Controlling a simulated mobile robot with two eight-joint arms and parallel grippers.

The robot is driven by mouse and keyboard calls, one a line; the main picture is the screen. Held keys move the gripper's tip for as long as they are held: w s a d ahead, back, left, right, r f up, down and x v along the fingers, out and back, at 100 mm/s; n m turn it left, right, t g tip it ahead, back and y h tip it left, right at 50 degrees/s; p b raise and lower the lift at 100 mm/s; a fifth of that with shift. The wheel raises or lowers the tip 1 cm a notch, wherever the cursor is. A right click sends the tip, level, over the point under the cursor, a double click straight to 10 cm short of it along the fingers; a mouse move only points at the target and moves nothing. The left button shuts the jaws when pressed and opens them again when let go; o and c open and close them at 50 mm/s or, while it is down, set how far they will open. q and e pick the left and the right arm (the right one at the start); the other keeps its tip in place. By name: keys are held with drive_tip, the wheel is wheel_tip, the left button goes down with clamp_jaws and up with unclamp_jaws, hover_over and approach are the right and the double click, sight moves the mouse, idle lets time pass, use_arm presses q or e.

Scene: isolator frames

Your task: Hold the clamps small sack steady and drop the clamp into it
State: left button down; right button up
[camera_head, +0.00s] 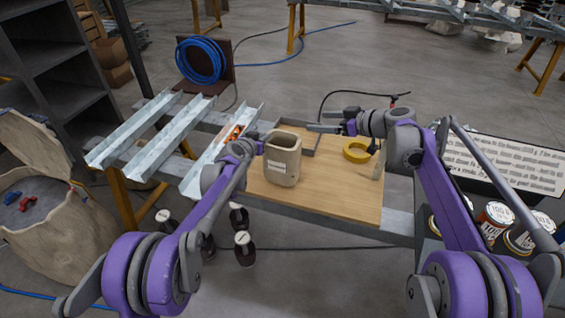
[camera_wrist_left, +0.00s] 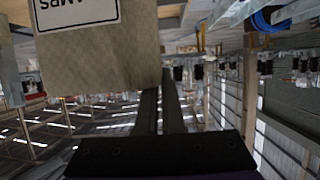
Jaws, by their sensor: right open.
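The small clamps sack (camera_head: 283,163) is a beige open-topped bag with a white label, upright on the wooden board. It fills the upper left of the left wrist view (camera_wrist_left: 105,60), label upside down. My left gripper (camera_head: 257,146) is at the sack's left rim. In the left wrist view its fingers (camera_wrist_left: 161,105) are close together at the sack's edge, one partly hidden by the sack, and appear shut on its wall. My right gripper (camera_head: 325,128) is open, right of and behind the sack, with nothing visible in it. Red and blue clamps (camera_head: 27,203) lie on the large sack at far left.
A grey tray (camera_head: 312,140) lies behind the small sack. A yellow tape roll (camera_head: 356,151) is to its right on the board (camera_head: 335,197). Metal channels (camera_head: 135,130) lie at left, with a small orange item (camera_head: 235,132). Labelled cans (camera_head: 496,215) stand at right.

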use_arm(q)
drive_tip(key=c, duration=1)
unclamp_jaws()
drive_tip(key=shift+s, duration=0.1)
